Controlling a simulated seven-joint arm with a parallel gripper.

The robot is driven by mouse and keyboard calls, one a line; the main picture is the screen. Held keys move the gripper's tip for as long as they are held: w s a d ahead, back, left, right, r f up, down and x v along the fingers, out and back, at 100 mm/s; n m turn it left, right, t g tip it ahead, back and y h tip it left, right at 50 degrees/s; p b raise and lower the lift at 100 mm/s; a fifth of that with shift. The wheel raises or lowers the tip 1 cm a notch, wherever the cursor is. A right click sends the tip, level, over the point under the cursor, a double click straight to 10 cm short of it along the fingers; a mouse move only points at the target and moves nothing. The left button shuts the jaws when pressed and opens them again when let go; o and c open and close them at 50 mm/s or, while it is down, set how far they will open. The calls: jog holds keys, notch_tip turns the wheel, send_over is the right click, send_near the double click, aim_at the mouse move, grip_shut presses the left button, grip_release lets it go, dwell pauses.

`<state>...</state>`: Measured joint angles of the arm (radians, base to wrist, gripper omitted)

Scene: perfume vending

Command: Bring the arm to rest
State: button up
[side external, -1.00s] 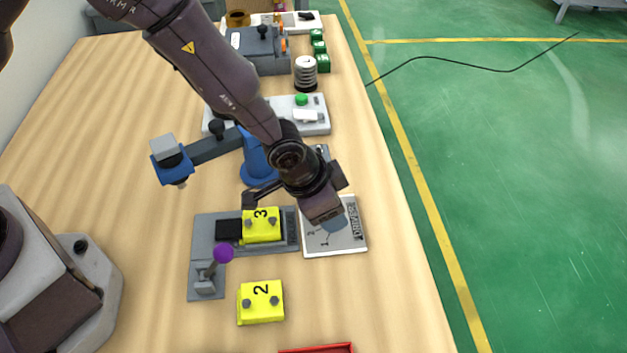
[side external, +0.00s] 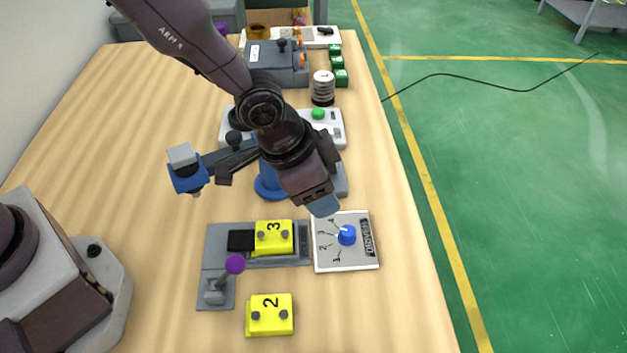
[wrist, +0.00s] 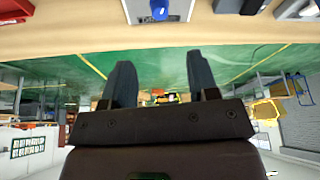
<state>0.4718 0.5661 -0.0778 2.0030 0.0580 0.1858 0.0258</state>
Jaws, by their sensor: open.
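My gripper (side external: 322,205) hangs above the bench, on the far side of the white panel with the blue knob (side external: 346,235). It is empty. In the wrist view the two fingers of my gripper (wrist: 157,85) stand apart with nothing between them, and the view beyond them is the green floor and the room. The blue knob also shows at the top edge of the wrist view (wrist: 160,10). In the side view the gripper is apart from the panel and does not touch it.
A yellow block marked 3 (side external: 274,237) sits in the grey fixture (side external: 215,255) with a purple-knobbed lever (side external: 235,264). A yellow block marked 2 (side external: 270,315) lies nearer. A blue stand with a side arm (side external: 187,172) is beside my arm.

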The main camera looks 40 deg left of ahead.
jog(key=s+a+r+n+t+y, duration=0.1)
jog(key=s+a+r+n, duration=0.2)
jog(key=s+a+r, duration=0.5)
jog(key=s+a+r+n+t+y, duration=0.1)
jog(key=s+a+r+n, duration=0.3)
jog(key=s+a+r, duration=0.5)
jog(key=a+r, duration=0.4)
jog(key=a, duration=0.1)
jog(key=shift+s+a+r+y, duration=0.25)
jog(key=shift+a+r+y, duration=0.05)
jog(key=shift+r, duration=0.05)
